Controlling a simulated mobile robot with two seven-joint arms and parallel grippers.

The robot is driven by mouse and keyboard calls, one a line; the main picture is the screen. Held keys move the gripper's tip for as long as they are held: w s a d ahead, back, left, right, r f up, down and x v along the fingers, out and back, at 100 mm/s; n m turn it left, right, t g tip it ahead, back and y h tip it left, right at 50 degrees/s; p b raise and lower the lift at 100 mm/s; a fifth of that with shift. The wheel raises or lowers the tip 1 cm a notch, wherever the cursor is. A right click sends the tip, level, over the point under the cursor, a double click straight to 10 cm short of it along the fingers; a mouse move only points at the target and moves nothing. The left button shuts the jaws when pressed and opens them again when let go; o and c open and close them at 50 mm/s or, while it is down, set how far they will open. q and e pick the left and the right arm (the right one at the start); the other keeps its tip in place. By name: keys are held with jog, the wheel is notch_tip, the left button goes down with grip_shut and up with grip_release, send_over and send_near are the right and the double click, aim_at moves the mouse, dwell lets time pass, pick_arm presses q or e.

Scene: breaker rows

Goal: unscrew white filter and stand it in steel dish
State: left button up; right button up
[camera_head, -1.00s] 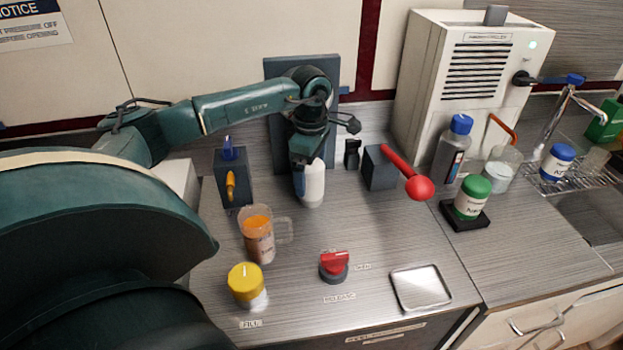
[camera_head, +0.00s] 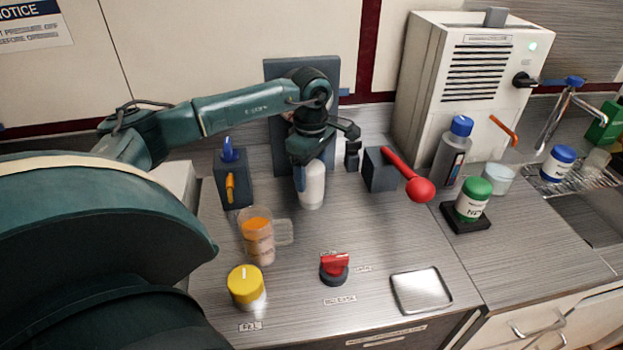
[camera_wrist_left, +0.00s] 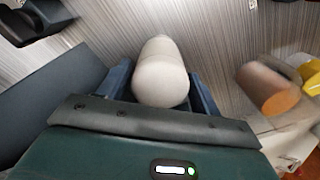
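The white filter (camera_head: 312,186) is upright in front of the grey back plate, its upper part hidden by my left gripper (camera_head: 311,165). In the left wrist view the filter (camera_wrist_left: 161,80) lies between the two blue fingers of my left gripper (camera_wrist_left: 162,92), which appear to press on its sides. I cannot tell whether the filter is still joined at its top or touches the counter. The steel dish (camera_head: 420,291), a shallow square tray, lies empty near the counter's front edge, to the right. My right gripper is not in view.
A jug with orange contents (camera_head: 257,237) and a yellow-lidded jar (camera_head: 246,287) stand front left. A red knob (camera_head: 334,267) is left of the dish. A red-ball lever (camera_head: 419,189) juts out right of the filter. A green-lidded jar (camera_head: 472,201) sits behind the dish.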

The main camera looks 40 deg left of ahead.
pick_arm(q)
jog(key=c, duration=0.7)
jog(key=n+p, duration=0.1)
jog(key=n, duration=0.4)
jog(key=shift+r+n, duration=0.1)
jog(key=shift+n, duration=0.3)
jog(key=n+p, duration=0.1)
jog(key=n, duration=0.3)
jog(key=shift+n, duration=0.3)
jog(key=shift+n+p, duration=0.3)
jog(key=shift+n, duration=0.9)
jog(key=shift+r+p, duration=1.8)
jog(key=shift+r, duration=0.65)
